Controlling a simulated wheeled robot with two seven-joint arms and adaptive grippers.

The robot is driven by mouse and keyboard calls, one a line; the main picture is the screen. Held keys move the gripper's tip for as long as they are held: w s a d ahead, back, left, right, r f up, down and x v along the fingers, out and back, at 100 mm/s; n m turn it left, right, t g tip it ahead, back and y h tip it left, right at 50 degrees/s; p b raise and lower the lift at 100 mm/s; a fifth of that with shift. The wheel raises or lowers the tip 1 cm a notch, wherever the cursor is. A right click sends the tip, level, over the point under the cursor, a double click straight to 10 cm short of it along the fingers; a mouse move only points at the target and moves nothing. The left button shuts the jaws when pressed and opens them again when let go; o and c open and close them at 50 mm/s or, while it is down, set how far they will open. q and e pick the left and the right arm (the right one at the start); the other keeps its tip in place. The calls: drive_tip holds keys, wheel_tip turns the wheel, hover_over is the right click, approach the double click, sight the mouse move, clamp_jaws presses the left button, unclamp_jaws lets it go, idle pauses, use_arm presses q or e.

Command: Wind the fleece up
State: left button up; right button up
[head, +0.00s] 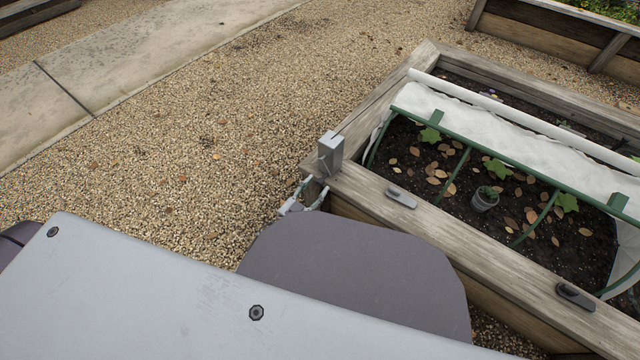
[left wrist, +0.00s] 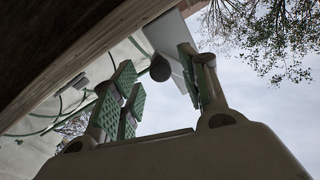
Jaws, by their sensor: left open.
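The white fleece (head: 470,122) lies over the green hoops (head: 470,150) of a raised bed. Its upper part is covered, and the near side is open to the soil. A white roll (head: 520,112) runs along behind it. A grey box (head: 331,154) stands on the bed's near left corner. My left gripper (head: 313,190) is open just below this box, outside the boards. In the left wrist view my left gripper (left wrist: 155,78) has its green pads apart, with a dark round knob (left wrist: 160,68) showing between them; contact cannot be told. My right gripper is not in view.
The wooden bed frame (head: 440,232) runs close beside my left gripper. Two grey catches (head: 400,197) (head: 575,296) sit on its near board. A small pot (head: 485,200), leaves and green plants lie inside on dark soil. Gravel (head: 220,130) to the left is clear.

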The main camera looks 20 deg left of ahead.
sight(320, 182)
use_arm(q)
drive_tip(key=shift+b+x, duration=0.45)
drive_tip(key=shift+x, duration=1.25)
drive_tip(key=shift+c, duration=0.4)
clamp_jaws()
